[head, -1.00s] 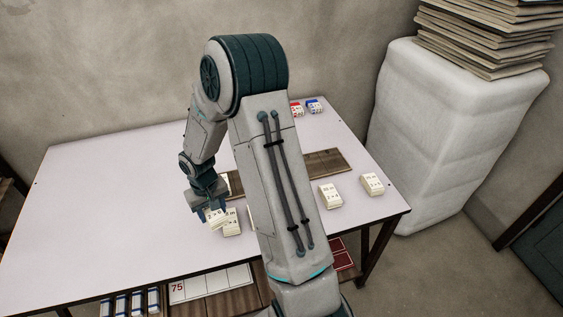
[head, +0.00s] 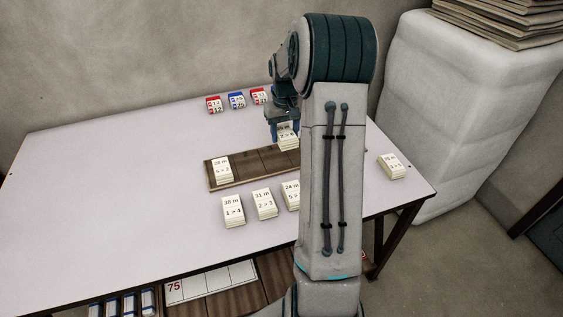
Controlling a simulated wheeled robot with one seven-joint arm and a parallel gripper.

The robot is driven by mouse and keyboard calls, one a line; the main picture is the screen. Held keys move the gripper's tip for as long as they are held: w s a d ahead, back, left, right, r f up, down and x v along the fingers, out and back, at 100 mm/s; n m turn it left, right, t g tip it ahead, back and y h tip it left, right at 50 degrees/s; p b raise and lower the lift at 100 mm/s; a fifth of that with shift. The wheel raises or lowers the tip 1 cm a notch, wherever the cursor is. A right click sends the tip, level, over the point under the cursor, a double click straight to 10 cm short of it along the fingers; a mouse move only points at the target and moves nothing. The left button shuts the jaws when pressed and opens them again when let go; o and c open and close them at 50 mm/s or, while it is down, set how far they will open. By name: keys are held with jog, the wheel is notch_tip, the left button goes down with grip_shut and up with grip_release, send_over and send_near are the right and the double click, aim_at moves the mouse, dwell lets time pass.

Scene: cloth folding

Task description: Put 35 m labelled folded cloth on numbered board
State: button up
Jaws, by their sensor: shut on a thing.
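My gripper (head: 285,134) is shut on a cream folded cloth (head: 288,139). Its label seems to read "2 > 6" below; the upper line is too small to read surely. The cloth is at the right part of the brown wooden board (head: 250,163), over it or touching it; I cannot tell which. Another cloth, labelled "28 m" (head: 222,170), lies on the board's left end. In front of the board lie cloths labelled "38 m" (head: 233,211), "31 m" (head: 264,204) and "24 m" (head: 292,196), the last partly hidden by my arm.
One more cream cloth (head: 392,166) lies near the table's (head: 100,200) right edge. Two red bundles (head: 214,104) (head: 259,96) and a blue one (head: 236,100) lie behind the board. The table's left side is bare. A white wrapped stack (head: 455,110) stands at right.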

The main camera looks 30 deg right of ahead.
send_over(250, 167)
notch_tip(250, 167, down, 7)
jog(key=shift+r, duration=0.15)
jog(key=shift+f+p, duration=0.3)
jog(key=shift+f, duration=1.7)
jog(key=shift+f, duration=0.1)
jog(key=o, duration=1)
jog(key=shift+c, duration=0.2)
